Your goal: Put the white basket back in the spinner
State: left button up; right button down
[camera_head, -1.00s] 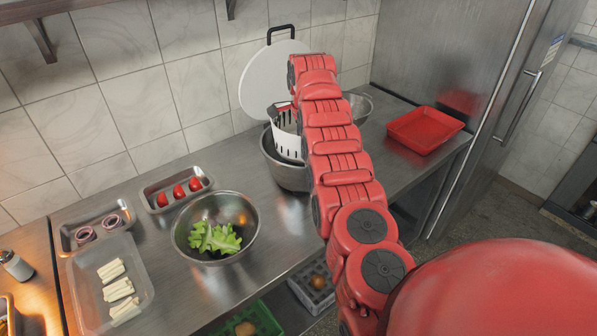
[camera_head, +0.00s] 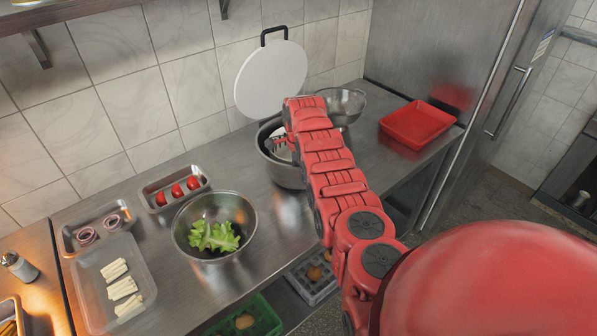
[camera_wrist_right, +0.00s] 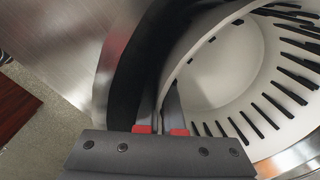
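The spinner (camera_head: 287,174) is a steel pot on the counter, partly behind my right arm. The white basket (camera_head: 284,153) now sits low inside it, with only a small part showing in the head view. In the right wrist view the slotted basket (camera_wrist_right: 245,80) fills the right side, inside the spinner's dark rim (camera_wrist_right: 135,75). My right gripper (camera_wrist_right: 160,108) has one finger on each side of the basket wall, close together and apparently closed on it. The fingertips are hidden in the head view by my arm. My left gripper is not in view.
A white round lid (camera_head: 270,80) with a black handle stands upright behind the spinner. A steel bowl (camera_head: 347,104) is close on its right, with a red tray (camera_head: 418,123) farther right. A lettuce bowl (camera_head: 183,240) and food trays stand to the left.

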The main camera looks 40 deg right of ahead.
jog(key=shift+f, duration=0.25)
jog(key=c, duration=1.3)
grip_release()
jog(key=shift+r, duration=0.1)
jog(key=shift+r, duration=0.15)
